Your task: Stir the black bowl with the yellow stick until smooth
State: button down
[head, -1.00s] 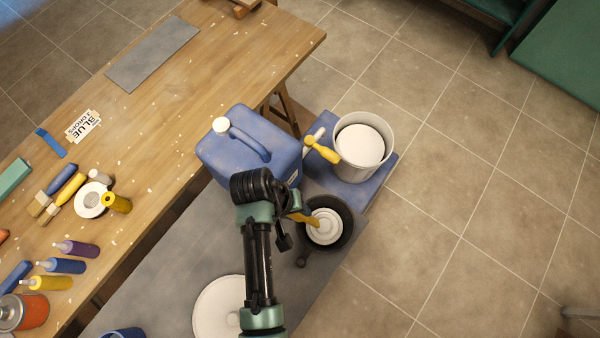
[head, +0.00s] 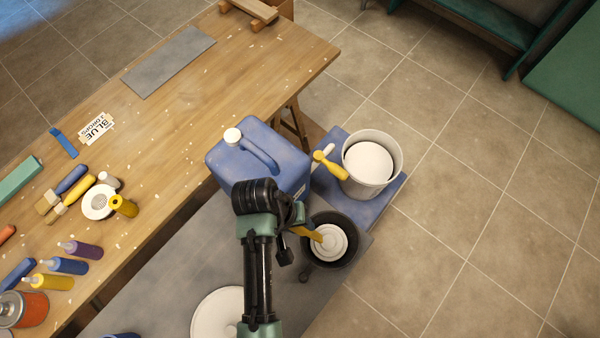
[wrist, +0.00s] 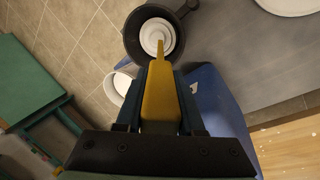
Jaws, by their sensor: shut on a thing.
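The black bowl (head: 346,259) stands on the grey surface, right of my arm, with white material (head: 335,243) in rings inside it. My gripper (wrist: 160,90) is shut on the yellow stick (wrist: 161,88) in the wrist view. The stick's narrow tip reaches over the bowl and meets the white material near its middle. In the head view the yellow stick (head: 308,233) slants into the bowl from the left. The black bowl also shows at the top of the wrist view (wrist: 133,38). My arm hides part of the gripper in the head view.
A blue canister (head: 232,160) stands just behind my gripper. A white bucket (head: 394,166) stands on a blue platform (head: 330,183) behind the bowl, with a yellow-handled tool (head: 327,164) beside it. A white round lid (head: 215,312) lies left of my arm. The wooden table (head: 185,125) holds bottles and brushes.

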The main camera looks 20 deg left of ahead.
jog(key=shift+r, duration=2.55)
